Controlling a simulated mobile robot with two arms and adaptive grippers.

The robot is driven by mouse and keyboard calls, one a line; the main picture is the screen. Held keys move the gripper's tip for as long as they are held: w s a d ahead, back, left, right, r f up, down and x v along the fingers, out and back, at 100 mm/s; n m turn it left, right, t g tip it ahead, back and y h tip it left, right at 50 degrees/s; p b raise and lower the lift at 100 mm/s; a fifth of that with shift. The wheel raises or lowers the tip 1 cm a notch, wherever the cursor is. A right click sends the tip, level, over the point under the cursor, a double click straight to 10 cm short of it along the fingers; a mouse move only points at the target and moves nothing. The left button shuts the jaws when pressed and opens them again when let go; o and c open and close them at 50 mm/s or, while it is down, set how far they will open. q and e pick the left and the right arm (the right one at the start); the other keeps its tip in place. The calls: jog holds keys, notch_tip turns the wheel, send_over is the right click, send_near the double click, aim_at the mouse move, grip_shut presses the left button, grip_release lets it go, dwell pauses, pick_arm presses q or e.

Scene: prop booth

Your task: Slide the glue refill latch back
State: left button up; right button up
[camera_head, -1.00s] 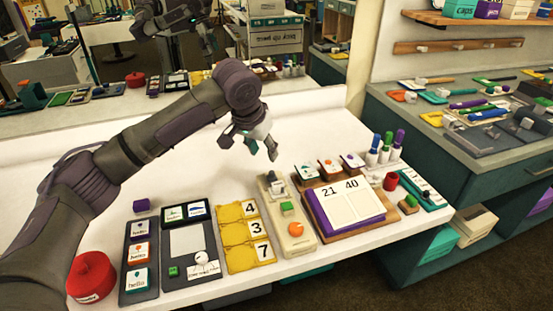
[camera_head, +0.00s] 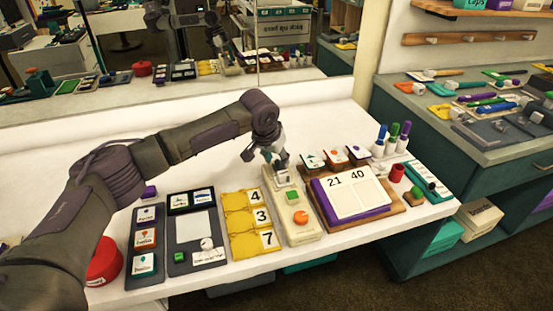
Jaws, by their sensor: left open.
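I cannot tell for certain which part is the glue refill latch. My left gripper (camera_head: 264,160) is open and hangs at the device's far end, close to the grey piece. Its fingers partly cover that end, and I cannot tell whether they touch it. My right gripper does not show on the counter.
Left of the device lies a yellow number board (camera_head: 243,245) with 4, 3 and 7. Right of it stands a purple-edged flip pad (camera_head: 322,203) showing 21 and 40. A mirror (camera_head: 220,60) backs the counter.

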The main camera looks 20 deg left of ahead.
pick_arm(q)
jog(key=shift+f, duration=0.1)
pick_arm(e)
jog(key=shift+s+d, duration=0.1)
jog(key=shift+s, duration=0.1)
pick_arm(q)
jog(key=shift+c, duration=0.5)
grip_shut()
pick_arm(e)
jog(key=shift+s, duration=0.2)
